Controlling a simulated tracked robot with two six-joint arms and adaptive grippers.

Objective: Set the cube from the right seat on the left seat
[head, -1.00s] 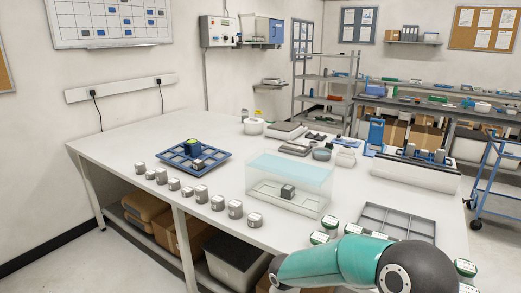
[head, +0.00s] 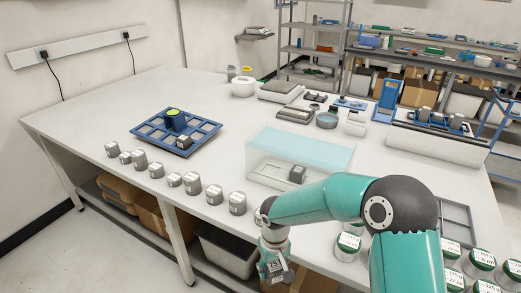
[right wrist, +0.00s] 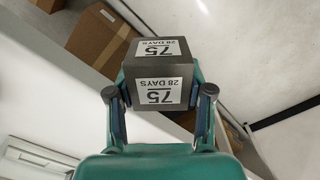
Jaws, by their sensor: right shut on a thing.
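My right gripper (head: 275,264) is shut on a dark grey cube (right wrist: 160,76) with white labels reading "75" and "28 DAYS". In the right wrist view its two fingers press on opposite sides of the cube. My left gripper is not in view. I cannot make out for sure which places are the left and right seats. A white rig (head: 440,145) at the back right carries blue holders with grey pieces, too small to tell apart.
Green-labelled cylinders (head: 347,246) stand near my right arm.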

